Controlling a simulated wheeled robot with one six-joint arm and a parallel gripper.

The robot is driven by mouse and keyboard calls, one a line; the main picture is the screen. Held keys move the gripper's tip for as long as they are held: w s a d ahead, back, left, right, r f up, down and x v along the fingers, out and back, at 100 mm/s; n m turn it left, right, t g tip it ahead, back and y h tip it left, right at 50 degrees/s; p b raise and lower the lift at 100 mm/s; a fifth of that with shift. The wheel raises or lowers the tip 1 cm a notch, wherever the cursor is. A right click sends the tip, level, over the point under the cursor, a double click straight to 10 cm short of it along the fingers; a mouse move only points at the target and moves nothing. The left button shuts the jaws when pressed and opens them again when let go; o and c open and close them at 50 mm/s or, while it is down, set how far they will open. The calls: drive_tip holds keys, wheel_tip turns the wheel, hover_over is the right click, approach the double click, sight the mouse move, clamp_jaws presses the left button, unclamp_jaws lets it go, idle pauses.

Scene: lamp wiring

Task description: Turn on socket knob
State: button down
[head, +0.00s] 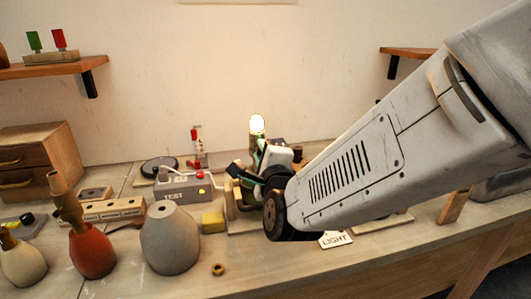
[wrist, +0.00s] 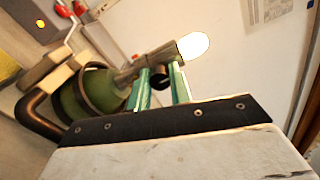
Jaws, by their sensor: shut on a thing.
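The lamp's bulb (head: 257,124) glows bright at the top of the lamp, and it also glows in the wrist view (wrist: 193,46). In the wrist view the socket (wrist: 128,76) joins the bulb to a green lamp body (wrist: 98,92). A small dark round knob (wrist: 165,76) sits at the side of the socket. My gripper (wrist: 161,76) has its green fingers on either side of the knob, shut on it. In the head view my gripper (head: 263,153) and wrist hide most of the lamp.
A grey TEST box (head: 182,188) with a red button and a yellow block (head: 213,222) stand left of the lamp. A grey vase (head: 170,240) and an orange vase (head: 91,250) are nearer the front left. A LIGHT label (head: 335,239) lies below my arm.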

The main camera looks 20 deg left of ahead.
drive_tip(key=c, duration=1.3)
unclamp_jaws()
drive_tip(key=shift+o, duration=0.2)
drive_tip(key=v, duration=0.8)
drive_tip(key=shift+a+f, duration=0.1)
